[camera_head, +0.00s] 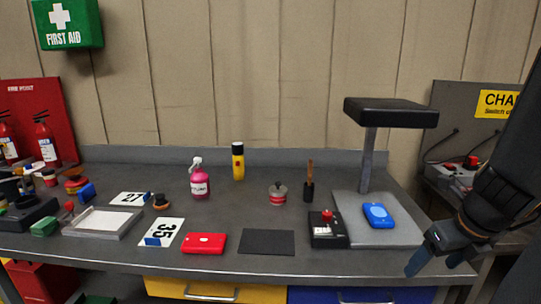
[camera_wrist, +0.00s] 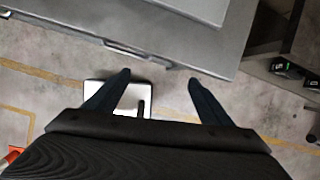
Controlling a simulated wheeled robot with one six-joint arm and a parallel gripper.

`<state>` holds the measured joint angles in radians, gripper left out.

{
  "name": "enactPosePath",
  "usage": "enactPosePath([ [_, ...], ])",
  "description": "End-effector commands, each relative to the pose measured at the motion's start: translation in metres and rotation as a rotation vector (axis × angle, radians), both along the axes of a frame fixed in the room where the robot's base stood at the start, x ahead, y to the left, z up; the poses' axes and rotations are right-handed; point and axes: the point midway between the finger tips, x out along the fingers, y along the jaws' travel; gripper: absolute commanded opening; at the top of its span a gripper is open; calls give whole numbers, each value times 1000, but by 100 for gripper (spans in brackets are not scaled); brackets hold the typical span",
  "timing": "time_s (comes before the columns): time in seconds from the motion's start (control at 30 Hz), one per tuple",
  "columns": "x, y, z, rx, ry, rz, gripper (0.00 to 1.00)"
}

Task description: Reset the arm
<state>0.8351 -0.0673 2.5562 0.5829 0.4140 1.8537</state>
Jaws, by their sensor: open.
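My gripper (camera_head: 432,258) hangs at the right end of the arm in the head view, in front of the bench's right front corner. In the wrist view my gripper (camera_wrist: 157,78) has its two dark fingers spread wide with nothing between them. Below it are the concrete floor (camera_wrist: 50,75) and the bench's edge. A white-topped object (camera_wrist: 118,95) lies under the fingers, partly hidden by them. My arm comes in from the right side of the head view.
The grey bench (camera_head: 330,265) carries a stand (camera_head: 368,160) with a blue item (camera_head: 377,214) on its base, a black box with a red button (camera_head: 327,230), a red case (camera_head: 205,243), a pink bottle (camera_head: 200,182) and a white-floored tray (camera_head: 103,222). A charging station (camera_head: 460,172) stands at right.

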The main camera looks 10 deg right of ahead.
Motion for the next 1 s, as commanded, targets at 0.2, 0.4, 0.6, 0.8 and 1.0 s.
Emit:
enactPosePath([
  [0.2, 11, 23, -5, -62, 37, 260, 75],
  [0.4, 23, 54, -12, -146, 79, 619, 75],
  [0.6, 35, 104, -23, -277, 126, 1204, 75],
  [0.8, 40, 166, -35, -446, 150, 1991, 75],
  [1.0, 36, 214, -45, -587, 129, 2689, 75],
])
